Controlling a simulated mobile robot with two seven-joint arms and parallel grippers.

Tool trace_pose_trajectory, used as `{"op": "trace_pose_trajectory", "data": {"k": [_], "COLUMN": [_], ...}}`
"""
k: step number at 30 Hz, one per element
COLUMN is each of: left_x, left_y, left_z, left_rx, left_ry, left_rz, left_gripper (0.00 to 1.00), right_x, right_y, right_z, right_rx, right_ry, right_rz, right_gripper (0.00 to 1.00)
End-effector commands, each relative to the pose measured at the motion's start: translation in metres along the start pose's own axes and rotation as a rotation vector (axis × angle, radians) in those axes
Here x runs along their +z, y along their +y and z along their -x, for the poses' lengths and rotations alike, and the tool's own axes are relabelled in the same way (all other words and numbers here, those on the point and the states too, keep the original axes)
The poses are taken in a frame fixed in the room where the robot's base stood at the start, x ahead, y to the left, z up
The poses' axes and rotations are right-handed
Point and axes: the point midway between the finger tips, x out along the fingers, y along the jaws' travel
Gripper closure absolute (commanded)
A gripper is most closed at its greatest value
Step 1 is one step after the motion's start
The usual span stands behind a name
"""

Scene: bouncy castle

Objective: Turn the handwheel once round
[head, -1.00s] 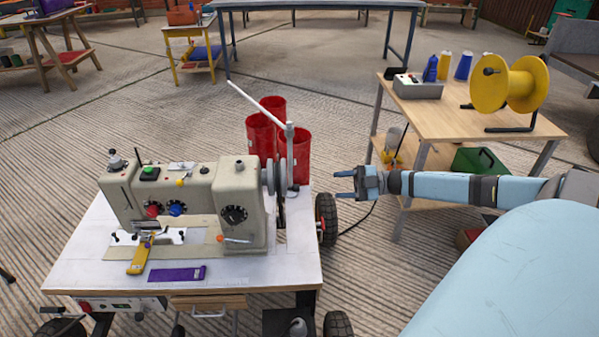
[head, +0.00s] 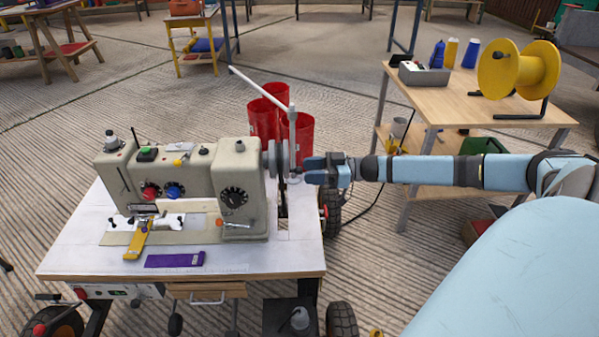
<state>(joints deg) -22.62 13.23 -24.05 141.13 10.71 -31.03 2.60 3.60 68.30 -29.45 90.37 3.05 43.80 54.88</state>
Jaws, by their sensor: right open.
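The sewing machine (head: 236,177) is beige and stands on a white-topped wheeled table (head: 80,249). Its grey handwheel (head: 271,160) is on the right end of the machine, seen nearly edge-on. My right gripper (head: 308,170) is open, with its blue fingers pointing left at the handwheel's right side, close by a thin pale upright post (head: 292,140). I cannot tell whether the fingers touch the wheel or the post. My left gripper is not in view.
Several red cylinders (head: 303,133) stand behind the handwheel. A yellow gauge-like piece (head: 138,238) and a purple strip (head: 175,260) lie on the front of the table. A wooden table (head: 470,108) with a yellow spool (head: 518,70) stands at the right, behind my arm.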

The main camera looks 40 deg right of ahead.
Motion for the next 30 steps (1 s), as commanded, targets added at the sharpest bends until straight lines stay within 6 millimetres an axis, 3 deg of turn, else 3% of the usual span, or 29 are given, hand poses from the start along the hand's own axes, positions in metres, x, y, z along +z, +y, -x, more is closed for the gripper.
{"op": "trace_pose_trajectory", "data": {"k": [6,17,18,20,24,30], "left_x": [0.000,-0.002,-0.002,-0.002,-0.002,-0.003], "left_y": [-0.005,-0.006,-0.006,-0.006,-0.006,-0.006], "left_z": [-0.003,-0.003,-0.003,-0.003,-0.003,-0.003], "left_rx": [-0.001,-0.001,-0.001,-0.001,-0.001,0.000], "left_ry": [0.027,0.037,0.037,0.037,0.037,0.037], "left_rz": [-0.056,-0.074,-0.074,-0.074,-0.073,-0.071], "left_gripper": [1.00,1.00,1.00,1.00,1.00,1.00], "right_x": [0.000,0.000,0.000,0.000,0.000,0.000], "right_y": [0.000,0.000,0.000,0.000,0.000,0.000], "right_z": [-0.028,-0.034,-0.034,-0.034,-0.034,-0.034], "right_rx": [-0.001,0.000,0.000,0.000,0.000,0.000], "right_ry": [0.002,0.000,0.000,0.000,0.000,0.000], "right_rz": [0.002,0.001,0.001,0.001,0.001,0.007], "right_gripper": [0.52,0.52,0.54,0.68,1.00,1.00]}}
